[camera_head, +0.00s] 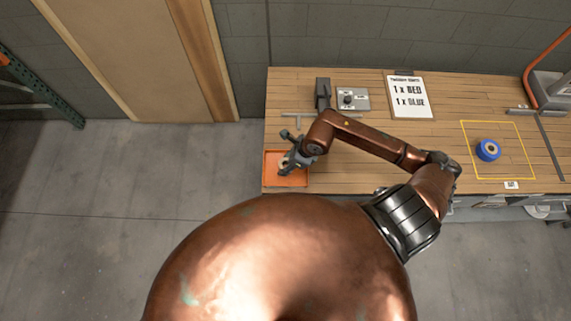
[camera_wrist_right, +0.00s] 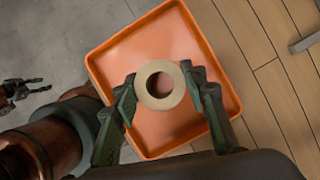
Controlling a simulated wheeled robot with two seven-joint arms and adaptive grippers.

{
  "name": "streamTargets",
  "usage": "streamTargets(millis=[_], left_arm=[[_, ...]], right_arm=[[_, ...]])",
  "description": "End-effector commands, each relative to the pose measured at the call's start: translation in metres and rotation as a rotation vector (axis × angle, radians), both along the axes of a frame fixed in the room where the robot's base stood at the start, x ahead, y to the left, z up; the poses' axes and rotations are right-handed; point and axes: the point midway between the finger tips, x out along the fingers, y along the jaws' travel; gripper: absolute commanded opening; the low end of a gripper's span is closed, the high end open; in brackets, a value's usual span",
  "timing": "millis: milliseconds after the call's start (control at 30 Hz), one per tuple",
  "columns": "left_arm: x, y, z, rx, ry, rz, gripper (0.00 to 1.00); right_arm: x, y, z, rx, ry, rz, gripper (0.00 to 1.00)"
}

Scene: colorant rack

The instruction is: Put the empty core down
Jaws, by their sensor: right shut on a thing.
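The empty core is a plain tan ring (camera_wrist_right: 160,66), seen end-on in the right wrist view. My right gripper (camera_wrist_right: 160,88) is shut on it, one finger on each side. The core is over an orange tray (camera_wrist_right: 175,30), and I see the tray floor through its hole. I cannot tell how far it is above that floor. In the head view my right gripper (camera_head: 287,162) is over the orange tray (camera_head: 290,182) at the left end of the bench. My left gripper (camera_wrist_right: 30,88) seems to show at the left edge of the wrist view, fingers apart and empty.
A blue roll (camera_head: 488,150) stands inside a yellow outline (camera_head: 522,150) on the wooden bench (camera_head: 440,130). A sign (camera_head: 410,97) reads "1 x RED, 1 x BLUE". A grey device (camera_head: 354,100) stands at the back. Bench between the sign and outline is clear.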

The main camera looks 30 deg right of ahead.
Motion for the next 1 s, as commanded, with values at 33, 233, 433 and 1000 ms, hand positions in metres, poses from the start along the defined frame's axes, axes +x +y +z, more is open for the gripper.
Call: streamTargets(millis=[33,233,433,1000], left_arm=[[0.0001,0.0000,0.0003,0.000,0.000,0.000,0.40],[0.0003,0.0000,0.0002,0.000,0.000,0.000,0.40],[0.0004,-0.0001,-0.0029,0.000,-0.001,0.000,0.40],[0.0012,-0.0001,0.0012,0.000,-0.002,0.000,0.40]], right_arm=[[-0.0006,0.0001,-0.0049,0.000,0.002,-0.001,0.23],[-0.0004,-0.0001,-0.0061,0.000,0.000,0.001,0.23],[-0.0005,-0.0002,-0.0093,0.000,0.000,0.001,0.42],[-0.0005,-0.0003,-0.0050,0.000,0.000,0.000,0.57]])
